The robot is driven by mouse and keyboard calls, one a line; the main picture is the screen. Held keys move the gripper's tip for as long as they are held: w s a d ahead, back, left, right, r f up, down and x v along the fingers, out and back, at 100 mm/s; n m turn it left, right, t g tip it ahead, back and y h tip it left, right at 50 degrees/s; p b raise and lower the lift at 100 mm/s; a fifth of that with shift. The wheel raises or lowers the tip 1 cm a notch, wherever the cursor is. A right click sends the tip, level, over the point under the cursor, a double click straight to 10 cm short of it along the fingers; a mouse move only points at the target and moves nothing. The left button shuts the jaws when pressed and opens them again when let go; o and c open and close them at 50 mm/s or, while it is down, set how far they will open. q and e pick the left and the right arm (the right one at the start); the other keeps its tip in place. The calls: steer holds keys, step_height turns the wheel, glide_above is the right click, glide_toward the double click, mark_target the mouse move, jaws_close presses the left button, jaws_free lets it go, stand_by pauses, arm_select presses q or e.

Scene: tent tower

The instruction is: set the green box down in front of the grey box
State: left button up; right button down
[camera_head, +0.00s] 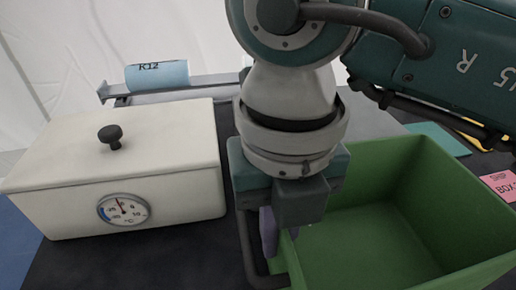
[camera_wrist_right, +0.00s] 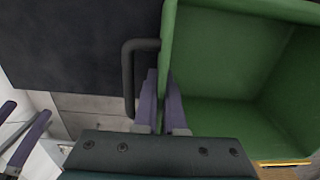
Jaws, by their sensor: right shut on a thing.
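The green box (camera_head: 360,245) is open-topped, looks empty inside and stands at the right of the head view. It also fills the right of the right wrist view (camera_wrist_right: 225,70). A dark handle (camera_wrist_right: 130,75) sticks out from its left side. My right gripper (camera_head: 280,235) points down and is shut on the box's left wall, its purple fingers on either side of the wall in the right wrist view (camera_wrist_right: 165,105). Purple fingers of my left gripper (camera_wrist_right: 18,128) show apart at the left edge of that view. I cannot make out a grey box.
A cream box (camera_head: 165,165) with a black knob and a dial stands left of the green box. Behind it a blue roll (camera_head: 157,76) lies on a grey rail (camera_head: 205,84). A pink card (camera_head: 500,186) lies at the right. Dark surface shows between the boxes.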

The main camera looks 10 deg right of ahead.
steer(key=c, duration=1)
jaws_free()
step_height(320, 180, up, 12)
steer(key=shift+r, duration=0.1)
